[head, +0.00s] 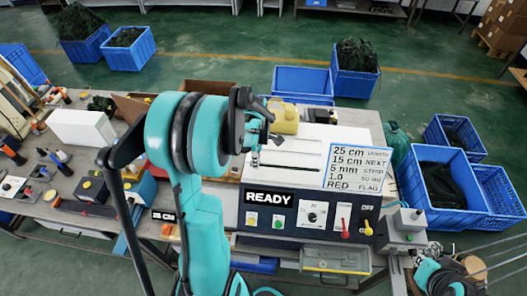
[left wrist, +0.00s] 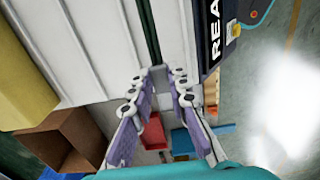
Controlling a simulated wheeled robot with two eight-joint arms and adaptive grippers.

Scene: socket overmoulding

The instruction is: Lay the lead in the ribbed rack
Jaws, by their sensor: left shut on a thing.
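My left gripper (head: 257,150) hangs over the left part of the machine's white top in the head view. In the left wrist view its two fingers (left wrist: 161,84) come close together at the tips, shut on a small pale thing. I take this to be the lead, but its shape and length cannot be made out. A white ribbed surface (left wrist: 85,45) lies beyond the fingers in that view, with a dark slot running up it. I cannot tell whether this is the rack. At the lower right of the head view a teal part of mine (head: 440,278) shows; its fingers are not discernible.
The machine's READY panel (head: 268,198) faces forward, with a sign (head: 362,166) on top. A yellow container (head: 284,118) stands behind the gripper. Tools and a white box (head: 82,128) crowd the left bench. Blue crates (head: 300,80) stand behind on the floor.

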